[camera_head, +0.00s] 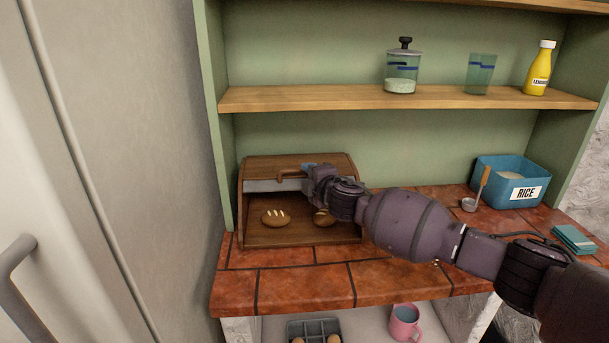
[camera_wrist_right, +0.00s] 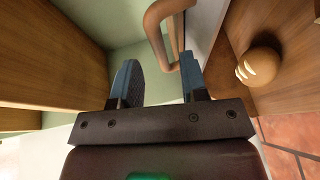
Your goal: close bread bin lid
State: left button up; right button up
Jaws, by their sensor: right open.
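The wooden bread bin (camera_head: 298,233) stands open on the counter at the left, with two bread rolls (camera_head: 275,217) inside. Its lid (camera_head: 262,185) is raised, a pale strip with a wooden handle (camera_head: 288,174) near the top of the opening. My right gripper (camera_head: 308,168) is at the right end of the handle. In the right wrist view the open fingers (camera_wrist_right: 160,80) point at the handle (camera_wrist_right: 155,28), whose near end shows between the fingertips. I cannot tell whether they touch. A roll (camera_wrist_right: 260,66) shows at the right there. My left gripper is not in view.
A blue rice box (camera_head: 507,182), a ladle (camera_head: 475,195) and a folded teal cloth (camera_head: 573,239) lie to the right. The shelf (camera_head: 330,98) above holds a jar (camera_head: 402,70), a glass (camera_head: 480,75) and a yellow bottle (camera_head: 539,70). The tiled counter front (camera_head: 300,285) is clear.

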jog(key=shift+b+x, duration=0.3)
jog(key=shift+x, duration=1.1)
grip_shut()
